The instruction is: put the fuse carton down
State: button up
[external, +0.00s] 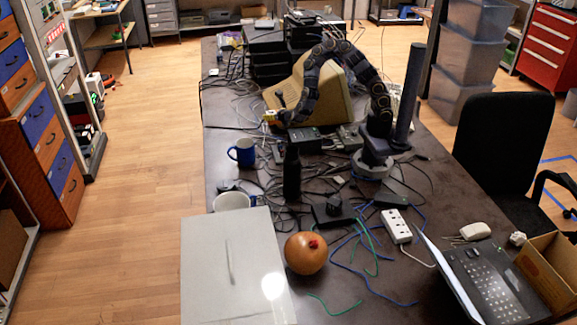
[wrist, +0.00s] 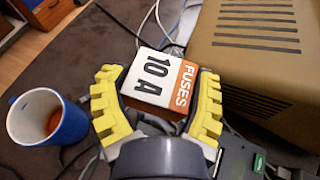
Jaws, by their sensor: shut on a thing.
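The fuse carton (wrist: 151,79) is a small white and orange box marked "10 A" and "FUSES" in the wrist view. My gripper (wrist: 158,84) is shut on it, with a yellow ridged finger on each side. In the external view my gripper (external: 272,119) is over the left side of the dark table (external: 222,100), in front of the beige monitor. The carton is tiny there, and I cannot tell whether its underside touches the table.
A blue mug (external: 243,153) stands close by, left of the carton in the wrist view (wrist: 70,124). The beige monitor (external: 328,98) is just beyond. Tangled cables and dark boxes (external: 305,139) crowd the table. The table's left edge is near.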

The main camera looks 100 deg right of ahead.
jog(key=shift+s+r, duration=0.1)
jog(key=shift+s, duration=0.1)
jog(key=shift+r, duration=0.1)
